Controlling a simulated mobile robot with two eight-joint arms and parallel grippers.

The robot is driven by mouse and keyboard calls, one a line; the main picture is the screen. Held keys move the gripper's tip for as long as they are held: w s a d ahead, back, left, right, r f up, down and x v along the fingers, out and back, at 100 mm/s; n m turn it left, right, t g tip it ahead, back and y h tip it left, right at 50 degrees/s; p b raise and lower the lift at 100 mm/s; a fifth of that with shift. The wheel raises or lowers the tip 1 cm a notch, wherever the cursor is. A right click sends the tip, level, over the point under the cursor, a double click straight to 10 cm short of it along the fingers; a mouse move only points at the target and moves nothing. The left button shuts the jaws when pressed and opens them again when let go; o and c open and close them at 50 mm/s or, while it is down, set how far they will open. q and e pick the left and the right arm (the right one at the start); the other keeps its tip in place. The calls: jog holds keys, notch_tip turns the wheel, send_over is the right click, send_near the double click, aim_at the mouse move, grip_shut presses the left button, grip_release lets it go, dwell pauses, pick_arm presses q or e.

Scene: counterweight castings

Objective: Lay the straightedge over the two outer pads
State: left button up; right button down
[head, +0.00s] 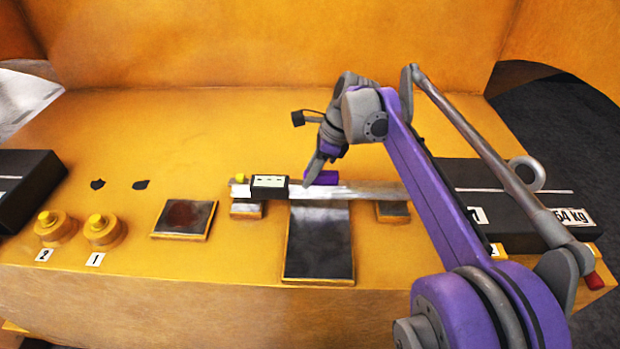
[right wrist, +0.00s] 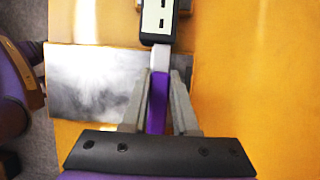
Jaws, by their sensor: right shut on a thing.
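The straightedge (head: 355,192) is a long silver bar with a purple grip (head: 322,178) and a dark box with a pale face (head: 269,186) on it. It lies across the picture, above the left outer pad (head: 247,211), the large middle pad (head: 320,245) and the right outer pad (head: 393,211). I cannot tell whether it touches the outer pads. My right gripper (head: 312,172) is shut on the purple grip, which shows between the fingers in the right wrist view (right wrist: 158,100). My left gripper is not in view.
A separate dark plate (head: 184,219) lies left of the pads. Two yellow knobbed weights (head: 56,228) stand further left by number labels. Dark castings sit at the left edge (head: 28,185) and at right (head: 510,190), partly behind my right arm. A yellow wall closes the back.

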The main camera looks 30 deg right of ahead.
jog(key=shift+f, duration=0.6)
jog(key=c, duration=0.7)
grip_release()
jog(key=shift+f, duration=0.1)
jog(key=p+v, duration=0.1)
jog(key=v, duration=1.1)
jog(key=shift+s, duration=0.15)
